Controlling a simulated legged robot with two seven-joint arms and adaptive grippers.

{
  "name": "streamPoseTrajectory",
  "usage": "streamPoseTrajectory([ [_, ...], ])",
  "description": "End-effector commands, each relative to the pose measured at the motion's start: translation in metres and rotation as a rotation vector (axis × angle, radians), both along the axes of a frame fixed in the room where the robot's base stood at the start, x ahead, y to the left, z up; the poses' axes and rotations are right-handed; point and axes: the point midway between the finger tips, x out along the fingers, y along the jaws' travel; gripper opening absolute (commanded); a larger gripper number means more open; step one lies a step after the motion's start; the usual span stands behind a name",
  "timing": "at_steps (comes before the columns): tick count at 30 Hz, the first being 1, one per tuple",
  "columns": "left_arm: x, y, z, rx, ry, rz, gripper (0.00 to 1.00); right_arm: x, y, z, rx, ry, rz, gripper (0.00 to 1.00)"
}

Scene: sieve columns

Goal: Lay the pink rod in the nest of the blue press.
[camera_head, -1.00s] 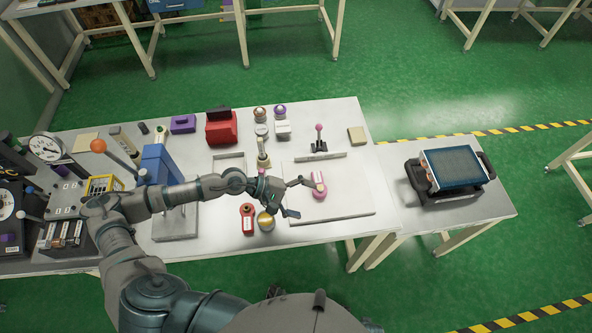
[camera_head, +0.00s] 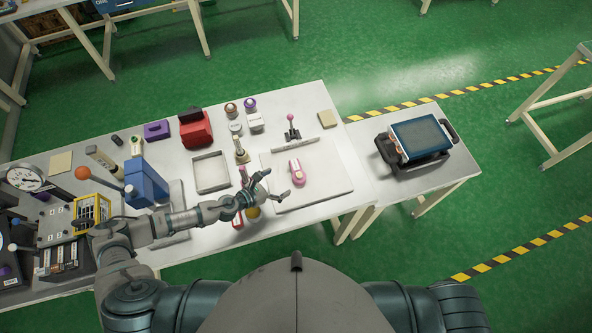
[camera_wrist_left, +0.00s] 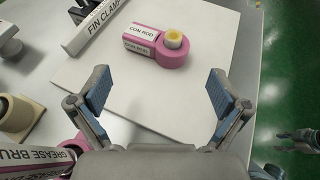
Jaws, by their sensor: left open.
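The pink rod (camera_head: 297,172), labelled CON ROD, lies flat on a pale board (camera_head: 330,186). In the left wrist view the rod (camera_wrist_left: 141,41) has a round end with a yellowish centre, beyond the fingertips. My left gripper (camera_head: 276,187) is open and empty, just left of the rod; its two blue-padded fingers (camera_wrist_left: 159,86) are apart with bare board between them. The blue press (camera_head: 147,183) stands further left, with an orange-knobbed lever; its nest is hidden behind my left arm. Dark parts at the left wrist view's right edge may be my right gripper (camera_wrist_left: 300,141).
A clamp with a pink knob (camera_head: 291,127) stands behind the rod at the board's back bar. An empty shallow tray (camera_head: 211,188), a red box (camera_head: 196,130) and small bottles are left of the board.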

Motion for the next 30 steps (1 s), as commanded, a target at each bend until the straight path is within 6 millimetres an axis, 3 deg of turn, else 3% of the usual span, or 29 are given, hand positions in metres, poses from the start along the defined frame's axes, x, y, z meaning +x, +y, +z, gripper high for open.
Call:
streamPoseTrajectory([
  [15, 0.035, -0.047, -0.02, 0.001, -0.001, 0.0, 1.0, -0.001, 0.001, -0.002, 0.002, 0.001, 0.001, 0.44],
  [23, 0.038, -0.049, -0.021, -0.001, 0.0, -0.001, 1.0, 0.0, 0.0, -0.002, 0.001, 0.001, 0.001, 0.44],
  [25, 0.037, -0.049, -0.021, -0.001, 0.0, -0.001, 0.9, 0.0, 0.0, -0.002, 0.0, 0.001, 0.001, 0.44],
  [30, 0.038, -0.05, -0.021, 0.0, -0.001, -0.001, 0.47, 0.0, 0.0, -0.002, 0.001, 0.001, 0.001, 0.44],
])
